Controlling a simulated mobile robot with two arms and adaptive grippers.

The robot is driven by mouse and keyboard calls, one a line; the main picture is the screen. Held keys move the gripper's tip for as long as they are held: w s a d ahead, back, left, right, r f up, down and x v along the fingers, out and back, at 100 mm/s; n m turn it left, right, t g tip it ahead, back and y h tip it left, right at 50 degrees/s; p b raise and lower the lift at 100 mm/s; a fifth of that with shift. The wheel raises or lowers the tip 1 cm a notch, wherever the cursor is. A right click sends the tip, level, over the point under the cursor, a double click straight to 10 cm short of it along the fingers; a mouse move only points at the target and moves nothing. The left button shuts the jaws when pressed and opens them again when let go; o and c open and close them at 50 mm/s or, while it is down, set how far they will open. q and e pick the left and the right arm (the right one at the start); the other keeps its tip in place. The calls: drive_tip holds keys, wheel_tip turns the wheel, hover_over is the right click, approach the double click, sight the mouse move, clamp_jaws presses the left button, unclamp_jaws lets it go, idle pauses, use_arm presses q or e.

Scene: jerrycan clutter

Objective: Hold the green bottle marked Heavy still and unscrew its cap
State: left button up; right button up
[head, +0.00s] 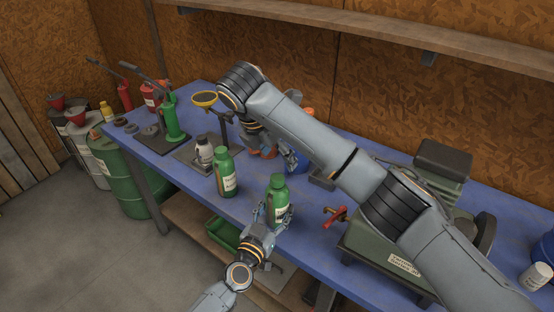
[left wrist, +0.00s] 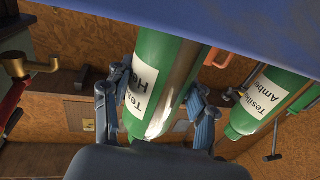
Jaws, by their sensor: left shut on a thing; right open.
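The green bottle marked Heavy (head: 278,191) stands upright near the table's front edge, its dark green cap (head: 278,178) on top. My left gripper (head: 274,214) is shut on its body from the front. In the left wrist view the bottle (left wrist: 165,75) sits between both fingers, its white label partly hidden, with "He" readable.
A green jack (head: 172,118) stands farther left. A red-handled tool (head: 336,215) and a green machine (head: 385,262) are to the right. A shelf (head: 400,35) runs above.

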drive_tip(key=shift+r, duration=0.15)
drive_tip(key=v, duration=1.2)
drive_tip(key=shift+c, duration=1.1)
drive_tip(key=shift+w+d+f, duration=0.15)
drive_tip(key=shift+w+f, duration=0.05)
drive_tip(key=shift+f, duration=0.25)
drive_tip(key=shift+c, duration=0.9)
use_arm(q)
drive_tip(key=shift+d, duration=0.1)
use_arm(e)
drive_tip(key=g+y, duration=0.3)
drive_tip(key=g, duration=0.1)
hover_over(277, 177)
wheel_tip(277, 177, down, 7)
drive_tip(key=shift+m, duration=0.3)
drive_tip(key=shift+f, duration=4.65)
